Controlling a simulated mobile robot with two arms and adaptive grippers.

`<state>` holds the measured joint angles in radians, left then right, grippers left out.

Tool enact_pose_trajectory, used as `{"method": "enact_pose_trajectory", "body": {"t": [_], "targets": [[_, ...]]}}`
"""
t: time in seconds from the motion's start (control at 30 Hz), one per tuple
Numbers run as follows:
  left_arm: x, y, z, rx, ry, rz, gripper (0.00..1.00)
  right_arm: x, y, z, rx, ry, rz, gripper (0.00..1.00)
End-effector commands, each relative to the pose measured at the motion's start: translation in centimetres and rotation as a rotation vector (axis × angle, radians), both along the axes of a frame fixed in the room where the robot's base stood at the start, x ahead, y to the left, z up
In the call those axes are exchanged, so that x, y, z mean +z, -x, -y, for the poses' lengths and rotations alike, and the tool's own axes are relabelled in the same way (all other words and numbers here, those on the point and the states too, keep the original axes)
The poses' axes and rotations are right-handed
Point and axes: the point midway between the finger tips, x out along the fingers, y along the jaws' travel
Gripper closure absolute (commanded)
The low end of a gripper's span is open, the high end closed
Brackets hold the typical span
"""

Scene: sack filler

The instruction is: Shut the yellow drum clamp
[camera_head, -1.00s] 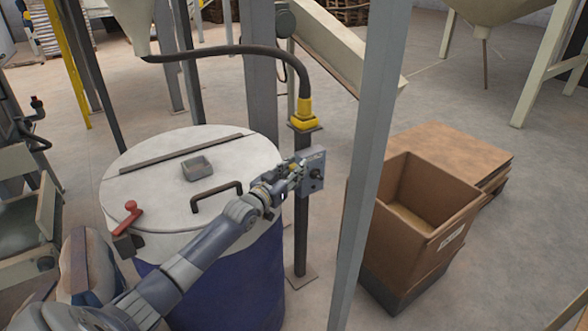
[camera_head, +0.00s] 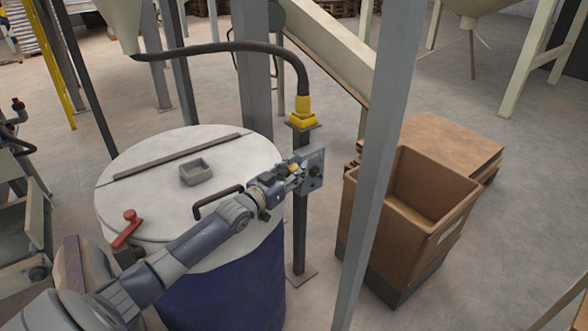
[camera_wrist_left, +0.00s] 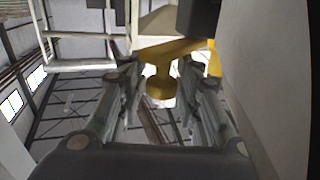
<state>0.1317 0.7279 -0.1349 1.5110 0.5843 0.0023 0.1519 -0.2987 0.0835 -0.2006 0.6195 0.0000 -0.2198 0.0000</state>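The yellow clamp handle (camera_head: 294,168) shows as a small yellow patch at my left gripper, near the right rim of the white-lidded drum (camera_head: 225,160). In the left wrist view the handle is a yellow arm with a round knob (camera_wrist_left: 160,87). My left gripper (camera_head: 288,176) reaches over the lid to it and hides part of it. In the left wrist view its two fingers (camera_wrist_left: 160,100) stand apart on either side of the knob, with gaps showing. My right gripper is not in view.
A grey box (camera_head: 312,170) on a dark post stands right beside the gripper. A yellow hose fitting (camera_head: 303,112) tops the post. A black lid handle (camera_head: 205,208) and red lever (camera_head: 127,228) are near the arm. A grey column (camera_head: 375,180) and brown bin (camera_head: 445,200) stand right.

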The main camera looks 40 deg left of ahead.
Motion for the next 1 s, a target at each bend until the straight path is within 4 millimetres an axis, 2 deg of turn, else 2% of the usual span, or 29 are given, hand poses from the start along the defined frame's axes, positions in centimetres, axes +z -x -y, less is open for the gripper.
{"method": "enact_pose_trajectory", "body": {"t": [0.07,0.17,0.27,0.37,0.47,0.67,1.0], "targets": [[0.0,0.0,0.0,0.0,0.0,0.0,0.56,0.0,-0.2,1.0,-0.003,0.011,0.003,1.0],[0.0,0.0,0.0,0.0,0.0,0.0,0.56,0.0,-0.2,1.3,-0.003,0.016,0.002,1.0],[0.0,0.0,0.0,0.0,0.0,0.001,0.56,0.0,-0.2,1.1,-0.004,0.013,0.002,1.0],[0.0,0.1,0.0,0.0,0.0,0.0,0.56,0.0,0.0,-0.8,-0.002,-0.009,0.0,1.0],[-0.1,0.5,0.0,0.0,0.0,-0.001,0.56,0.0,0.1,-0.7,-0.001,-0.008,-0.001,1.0],[-0.2,2.9,-0.1,-0.001,-0.001,-0.002,0.56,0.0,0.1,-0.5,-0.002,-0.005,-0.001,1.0],[-0.2,8.5,-0.4,-0.001,-0.001,-0.003,0.56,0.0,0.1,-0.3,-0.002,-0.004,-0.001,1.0]]}}
